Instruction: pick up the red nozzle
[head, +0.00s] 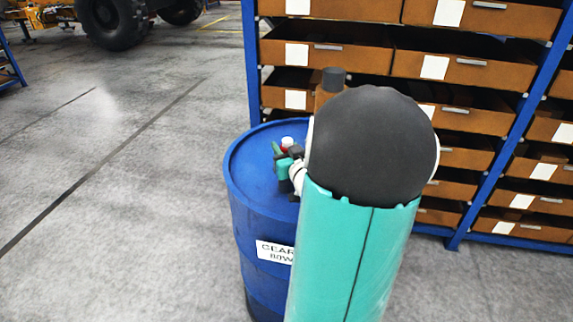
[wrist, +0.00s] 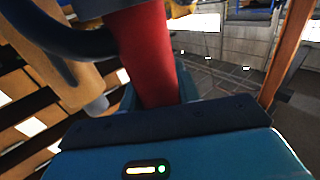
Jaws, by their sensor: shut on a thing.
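The red nozzle (wrist: 147,60) fills the upper middle of the wrist view, standing up just beyond the dark edge of my gripper's body. The fingertips are not clear in either view. I cannot tell whether the nozzle touches the drum top.
A tan thing with a dark grey top (head: 333,78) stands behind my arm, partly hidden. A blue shelf rack with brown drawers (head: 340,55) is close behind the drum. Grey floor (head: 120,180) lies open on the left. A large black tyre (head: 110,20) is far back.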

